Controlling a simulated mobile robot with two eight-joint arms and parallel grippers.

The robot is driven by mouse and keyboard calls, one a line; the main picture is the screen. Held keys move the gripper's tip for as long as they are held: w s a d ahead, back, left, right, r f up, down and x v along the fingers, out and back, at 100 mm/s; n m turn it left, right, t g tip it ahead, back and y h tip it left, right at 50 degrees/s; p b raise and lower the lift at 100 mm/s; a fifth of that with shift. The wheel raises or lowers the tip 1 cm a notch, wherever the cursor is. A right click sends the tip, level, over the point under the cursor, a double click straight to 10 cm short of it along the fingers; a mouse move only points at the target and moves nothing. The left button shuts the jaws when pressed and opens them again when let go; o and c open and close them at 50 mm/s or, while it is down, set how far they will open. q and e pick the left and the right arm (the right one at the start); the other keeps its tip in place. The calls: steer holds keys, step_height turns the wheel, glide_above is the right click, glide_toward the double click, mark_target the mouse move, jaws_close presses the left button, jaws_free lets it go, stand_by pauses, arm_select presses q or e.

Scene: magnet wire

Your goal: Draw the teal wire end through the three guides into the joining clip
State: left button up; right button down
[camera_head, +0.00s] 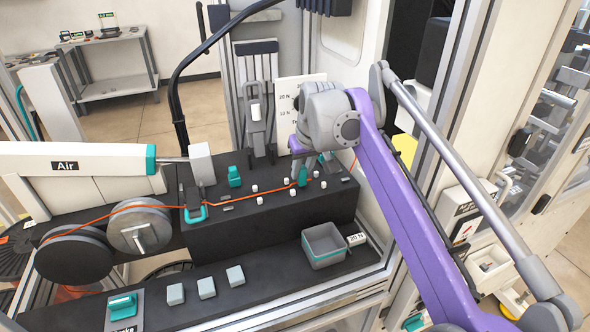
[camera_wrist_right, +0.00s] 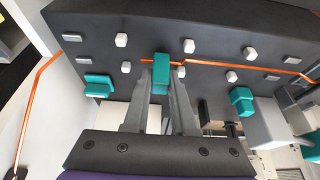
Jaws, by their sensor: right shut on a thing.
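The teal wire end (camera_head: 303,176) is a small upright block on the orange wire (camera_head: 250,193), above the dark bench. My right gripper (camera_wrist_right: 160,92) is shut on this teal block (camera_wrist_right: 161,72), one finger on each side. The wire runs back from it between white guide posts (camera_wrist_right: 190,47) and a further pair (camera_wrist_right: 248,52). The third pair of posts (camera_wrist_right: 122,40) lies ahead of the block, with no wire between them. A teal piece (camera_wrist_right: 98,86), maybe part of the joining clip, stands beyond; I cannot tell which part is the clip. My left gripper is not in view.
The wire leaves a metal spool (camera_head: 140,228) and passes a teal-edged clamp (camera_head: 194,214). A white cylinder marked Air (camera_head: 80,166) stands at left. A grey bin (camera_head: 324,245) and several grey blocks (camera_head: 206,287) sit on the lower front shelf. Another orange wire (camera_wrist_right: 38,82) hangs beyond the bench.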

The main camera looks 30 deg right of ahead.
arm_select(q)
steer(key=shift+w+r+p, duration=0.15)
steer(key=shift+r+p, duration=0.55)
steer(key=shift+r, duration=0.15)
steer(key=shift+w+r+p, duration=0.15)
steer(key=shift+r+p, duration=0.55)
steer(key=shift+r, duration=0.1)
arm_select(e)
steer(key=shift+s+d, duration=0.45)
steer(key=shift+d, duration=1.35)
steer(key=shift+s+d, duration=0.4)
steer(key=shift+d, duration=1.4)
steer(key=shift+s+d, duration=0.45)
steer(key=shift+d, duration=1.35)
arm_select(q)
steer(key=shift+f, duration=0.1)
arm_select(e)
steer(key=shift+f, duration=0.35)
steer(key=c, duration=0.7)
jaws_free()
steer(key=shift+o, duration=0.2)
steer(key=shift+r, duration=0.1)
steer(key=shift+p+v, duration=1.6)
steer(key=shift+v, duration=0.9)
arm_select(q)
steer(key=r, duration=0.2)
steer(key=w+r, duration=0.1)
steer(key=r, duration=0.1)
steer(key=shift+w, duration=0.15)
